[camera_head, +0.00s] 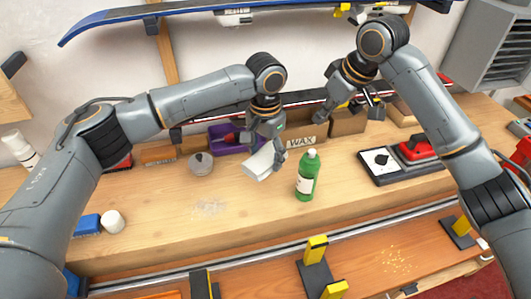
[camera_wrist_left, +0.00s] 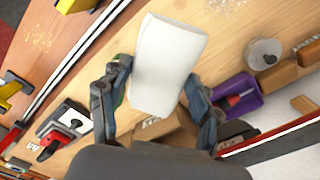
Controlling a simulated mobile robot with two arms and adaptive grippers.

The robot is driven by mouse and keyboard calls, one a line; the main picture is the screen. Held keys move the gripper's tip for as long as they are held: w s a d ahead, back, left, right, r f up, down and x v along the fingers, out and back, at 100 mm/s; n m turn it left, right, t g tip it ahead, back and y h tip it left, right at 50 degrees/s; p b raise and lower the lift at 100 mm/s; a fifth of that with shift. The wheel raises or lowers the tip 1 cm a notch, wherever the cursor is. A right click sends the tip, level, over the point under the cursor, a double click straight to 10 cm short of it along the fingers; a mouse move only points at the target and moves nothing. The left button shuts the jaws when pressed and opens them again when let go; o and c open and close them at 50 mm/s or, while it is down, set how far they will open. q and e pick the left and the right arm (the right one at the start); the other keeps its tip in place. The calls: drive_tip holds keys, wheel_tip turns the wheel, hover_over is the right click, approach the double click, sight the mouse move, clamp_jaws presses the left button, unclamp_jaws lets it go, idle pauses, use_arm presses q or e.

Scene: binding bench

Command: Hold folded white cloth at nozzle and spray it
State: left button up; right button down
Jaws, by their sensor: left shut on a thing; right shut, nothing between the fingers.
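The folded white cloth (camera_head: 258,165) is in my left gripper (camera_head: 265,153), held above the bench left of the green bottle. In the left wrist view, the cloth (camera_wrist_left: 168,62) lies between the two fingers of the left gripper (camera_wrist_left: 157,78). The green bottle (camera_head: 306,182) stands upright on the bench with a pale top and a white label. The cloth and the bottle look apart in the head view. In the wrist view, only a sliver of green shows behind the left finger. My right gripper (camera_head: 372,103) is shut and empty, raised at the back right, away from cloth and bottle.
A WAX box (camera_head: 301,143) and purple tray (camera_head: 226,146) stand behind. A round grey-topped container (camera_head: 201,164) is to the left. A black-and-white plate (camera_head: 378,162) with a red-handled tool (camera_head: 417,150) lies right. A rail with yellow-black clamps (camera_head: 317,251) runs along the front.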

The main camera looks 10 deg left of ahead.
drive_tip(key=v, duration=1)
idle(0.4)
